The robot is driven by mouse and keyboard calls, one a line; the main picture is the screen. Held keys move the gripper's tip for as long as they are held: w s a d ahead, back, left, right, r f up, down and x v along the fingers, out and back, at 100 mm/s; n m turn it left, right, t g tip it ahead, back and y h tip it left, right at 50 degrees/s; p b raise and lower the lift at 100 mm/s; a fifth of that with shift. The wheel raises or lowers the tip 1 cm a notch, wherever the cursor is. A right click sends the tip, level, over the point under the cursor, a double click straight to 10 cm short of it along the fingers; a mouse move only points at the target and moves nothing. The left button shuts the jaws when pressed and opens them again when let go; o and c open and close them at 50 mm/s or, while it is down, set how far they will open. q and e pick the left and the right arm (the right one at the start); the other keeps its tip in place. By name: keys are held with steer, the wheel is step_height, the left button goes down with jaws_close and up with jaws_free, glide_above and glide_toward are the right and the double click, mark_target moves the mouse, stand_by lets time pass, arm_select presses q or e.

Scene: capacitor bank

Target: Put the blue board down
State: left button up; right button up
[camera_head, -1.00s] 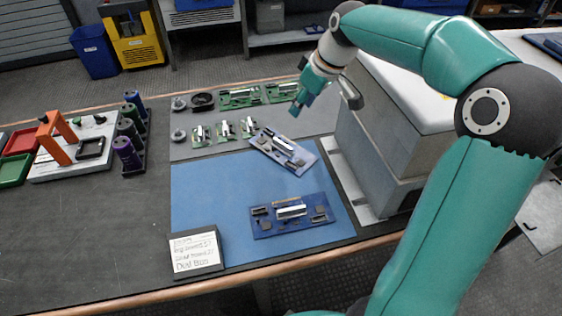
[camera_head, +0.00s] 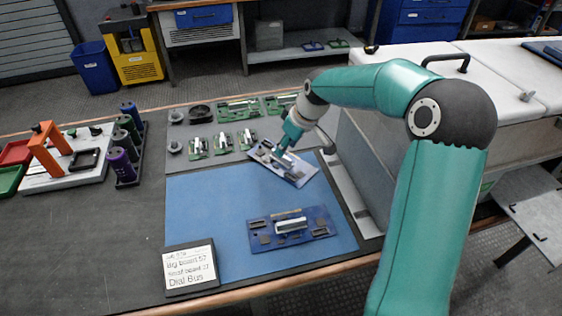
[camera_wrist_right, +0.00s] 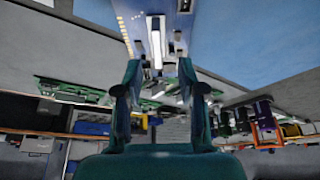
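One blue board (camera_head: 298,175) with a long pale component lies slanted across the back right edge of the blue mat (camera_head: 205,215). A second, darker blue board (camera_head: 312,222) lies near the mat's front. My right gripper (camera_head: 281,151) points down over the back board, partly hiding its middle. In the right wrist view its two fingers (camera_wrist_right: 160,82) stand apart, and the blue board (camera_wrist_right: 178,22) with a pale upright component shows beyond and between them. I cannot tell whether the fingers touch it. My left gripper is not in view.
Several green boards (camera_head: 222,142) and black round parts lie behind the mat. A text card (camera_head: 190,268) stands at the front left. Coloured cylinders (camera_head: 120,163) and an orange-handled fixture (camera_head: 45,150) are left. A large grey cabinet (camera_head: 375,155) borders the right. The left bench is partly clear.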

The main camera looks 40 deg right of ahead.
steer(key=x, duration=0.5)
steer(key=shift+d, duration=0.15)
jaws_close()
